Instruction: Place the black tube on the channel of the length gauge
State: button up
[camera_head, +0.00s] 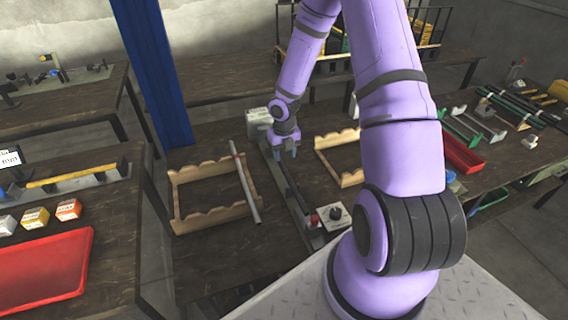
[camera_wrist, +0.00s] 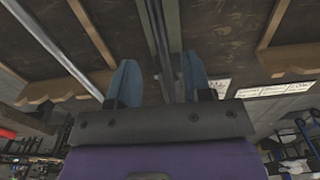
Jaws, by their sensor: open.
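My gripper (camera_head: 285,150) is open above the long grey rail of a machine (camera_head: 300,208) on the middle bench. In the wrist view its two blue fingers (camera_wrist: 160,88) stand apart, with the rail running between and beyond them; I see nothing gripped. I cannot clearly pick out a black tube. A grey tube (camera_head: 244,180) lies across the wooden rack left of my gripper. Dark tubes (camera_head: 515,108) lie on the right bench. On the left bench, a grey channel (camera_head: 95,178) beside a small "mm" display (camera_head: 9,158) looks like the length gauge; a yellow bar lies along it.
The left wooden rack (camera_head: 212,222) and right wooden rack (camera_head: 325,143) flank the rail. A control box with a red button (camera_head: 333,216) stands at its near end. A blue post (camera_head: 155,75) rises behind. Red trays (camera_head: 45,270) and (camera_head: 461,155) sit on the side benches.

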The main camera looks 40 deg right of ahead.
notch_tip(320, 180, up, 6)
notch_tip(320, 180, up, 13)
jog(key=m+h, duration=0.2)
jog(key=m, duration=0.6)
send_over(284, 168)
jog(key=s+a, duration=0.2)
jog(key=s, duration=0.1)
jog(key=s+a+r+m+t, duration=0.1)
jog(key=s+a+r+m, duration=0.1)
jog(key=r+m, duration=0.25)
jog(key=s+a+r+m+t, duration=0.1)
jog(key=s+r+m, duration=0.2)
jog(key=r, duration=0.3)
jog(key=s+a+r+m+t+y, duration=0.1)
jog(key=s+a+r+m, duration=0.3)
jog(key=s+r+m, duration=0.2)
jog(key=s+a+r+m+t+y, duration=0.1)
jog(key=s+a+r+m, duration=0.3)
jog(key=s+m, duration=0.7)
notch_tip(284, 168, up, 2)
jog(key=shift+s+r+t, duration=0.2)
jog(key=shift+s+t, duration=0.4)
jog(key=shift+s, duration=0.2)
